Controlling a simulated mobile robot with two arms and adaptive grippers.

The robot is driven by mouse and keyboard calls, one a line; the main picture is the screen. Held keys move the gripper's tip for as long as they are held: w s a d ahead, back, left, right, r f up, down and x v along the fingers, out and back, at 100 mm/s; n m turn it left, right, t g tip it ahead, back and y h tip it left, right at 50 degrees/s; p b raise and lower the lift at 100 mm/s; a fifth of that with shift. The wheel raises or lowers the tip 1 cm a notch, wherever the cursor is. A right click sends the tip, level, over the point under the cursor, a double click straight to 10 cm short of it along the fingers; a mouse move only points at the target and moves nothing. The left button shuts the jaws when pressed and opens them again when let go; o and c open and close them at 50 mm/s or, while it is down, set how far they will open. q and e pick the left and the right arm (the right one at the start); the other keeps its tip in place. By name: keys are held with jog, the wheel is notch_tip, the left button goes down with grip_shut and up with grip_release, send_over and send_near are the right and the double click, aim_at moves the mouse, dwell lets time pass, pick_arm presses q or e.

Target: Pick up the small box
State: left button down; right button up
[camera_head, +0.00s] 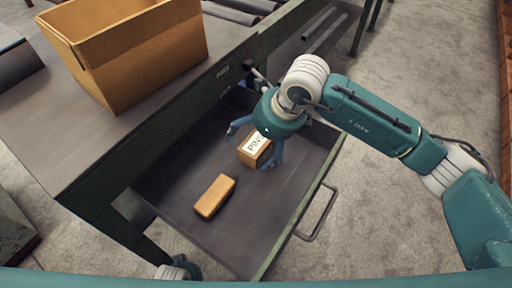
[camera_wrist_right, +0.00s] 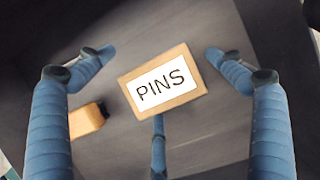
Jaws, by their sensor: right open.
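A small box (camera_head: 254,150) with a white label stands in the open drawer in the head view. In the right wrist view the small box (camera_wrist_right: 161,82) shows its label, which reads PINS. My right gripper (camera_head: 254,148) is over the box, with its blue fingers spread around it. The right wrist view shows the fingers of the right gripper (camera_wrist_right: 160,85) open, with the box between them and gaps at its sides. I cannot tell whether the lower finger touches the box. My left gripper is not in view.
A plain tan block (camera_head: 214,196) lies in the drawer (camera_head: 254,225), left of the small box; it also shows in the right wrist view (camera_wrist_right: 87,120). The drawer's walls and handle (camera_head: 322,213) surround the space. A large open carton (camera_head: 140,55) stands on the workbench (camera_head: 45,140).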

jog(key=c, duration=1.5)
jog(key=shift+c, duration=0.7)
jog(key=shift+r, duration=0.15)
